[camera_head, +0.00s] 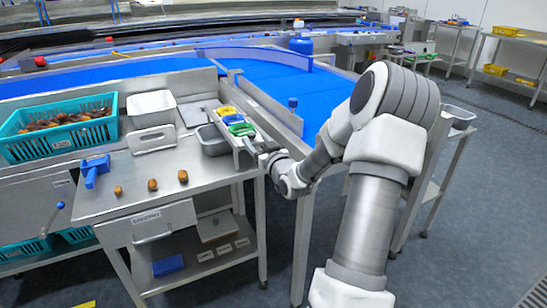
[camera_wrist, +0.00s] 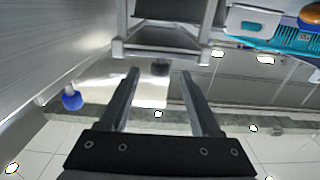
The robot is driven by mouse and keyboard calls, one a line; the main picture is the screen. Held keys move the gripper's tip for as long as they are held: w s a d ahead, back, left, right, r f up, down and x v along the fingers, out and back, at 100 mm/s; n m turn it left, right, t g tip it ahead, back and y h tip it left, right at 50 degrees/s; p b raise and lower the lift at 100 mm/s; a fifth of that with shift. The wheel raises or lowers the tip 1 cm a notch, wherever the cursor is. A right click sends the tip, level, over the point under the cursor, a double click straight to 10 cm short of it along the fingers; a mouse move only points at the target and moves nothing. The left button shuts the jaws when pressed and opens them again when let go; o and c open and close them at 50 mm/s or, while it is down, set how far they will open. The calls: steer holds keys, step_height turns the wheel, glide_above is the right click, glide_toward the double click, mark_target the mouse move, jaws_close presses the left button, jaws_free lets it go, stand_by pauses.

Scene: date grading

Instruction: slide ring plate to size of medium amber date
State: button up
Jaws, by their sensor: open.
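Three amber-brown dates stand apart in a row on the steel table: a left date (camera_head: 118,190), a middle date (camera_head: 152,184) and a right date (camera_head: 183,176). They look close in size, so I cannot tell which is medium. A narrow rack with yellow, blue and green pieces (camera_head: 241,129) lies at the table's right edge; I cannot make out a ring plate clearly on it. My gripper (camera_head: 268,158) is beside the rack's near end, largely hidden by my wrist. In the wrist view my gripper (camera_wrist: 162,78) is open, with nothing between its fingers.
A teal crate (camera_head: 60,143) full of dates stands at the left. A white bin (camera_head: 151,108), a grey bin (camera_head: 213,140) and a blue handled tool (camera_head: 96,170) are on the table. A blue conveyor (camera_head: 275,85) runs behind. The table's front right is clear.

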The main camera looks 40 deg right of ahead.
steer(key=p+v, duration=0.1)
steer(key=v, duration=1.2)
steer(key=shift+p, duration=0.4)
